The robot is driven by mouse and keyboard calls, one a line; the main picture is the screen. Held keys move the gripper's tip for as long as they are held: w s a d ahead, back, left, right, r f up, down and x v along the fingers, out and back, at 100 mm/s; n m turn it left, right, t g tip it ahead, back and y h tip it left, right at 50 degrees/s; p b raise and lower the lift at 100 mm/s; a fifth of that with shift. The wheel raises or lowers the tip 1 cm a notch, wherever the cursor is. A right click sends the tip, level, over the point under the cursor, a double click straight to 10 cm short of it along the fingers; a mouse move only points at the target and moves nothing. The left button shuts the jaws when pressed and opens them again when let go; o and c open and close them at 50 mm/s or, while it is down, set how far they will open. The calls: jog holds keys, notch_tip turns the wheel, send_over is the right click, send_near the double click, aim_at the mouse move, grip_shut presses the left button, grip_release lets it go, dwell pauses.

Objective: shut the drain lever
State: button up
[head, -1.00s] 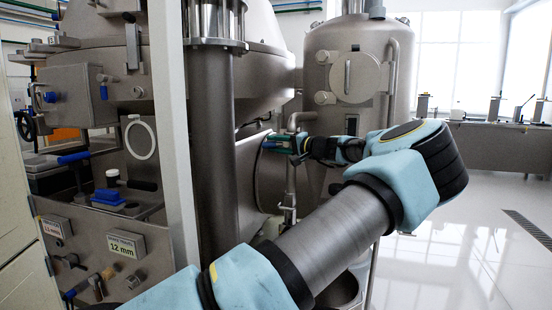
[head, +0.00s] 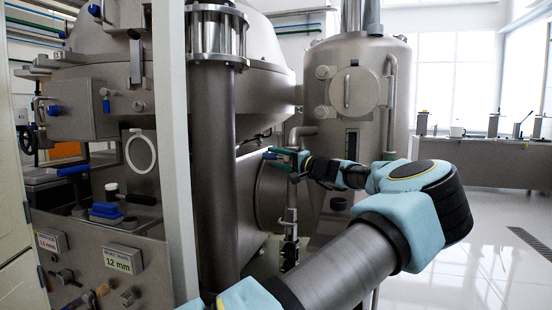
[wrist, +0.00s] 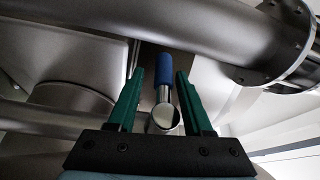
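The drain lever (wrist: 165,70) has a blue grip on a bright metal rod with a round end. In the wrist view it lies between the two green fingers of my gripper (wrist: 160,74). The fingers are apart, with a gap on each side of the lever, so my gripper is open around it without gripping. In the head view my gripper (head: 283,155) is beside the large steel separator body (head: 262,195), near a bent pipe. A small blue spot shows at its fingertips there; the rest of the lever is hidden or too small to tell.
A thick steel pipe (wrist: 130,38) crosses the wrist view beyond the lever, with a bolted flange (wrist: 280,50) at right. A vertical column (head: 213,180) and a pale post (head: 175,150) stand left of my arm. A tank (head: 335,105) stands behind.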

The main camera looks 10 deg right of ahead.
jog(key=shift+o, duration=0.5)
jog(key=shift+r, duration=0.15)
jog(key=v, duration=1)
jog(key=shift+s+d+b, duration=0.2)
jog(key=shift+s+b, duration=0.15)
jog(key=shift+b, duration=0.05)
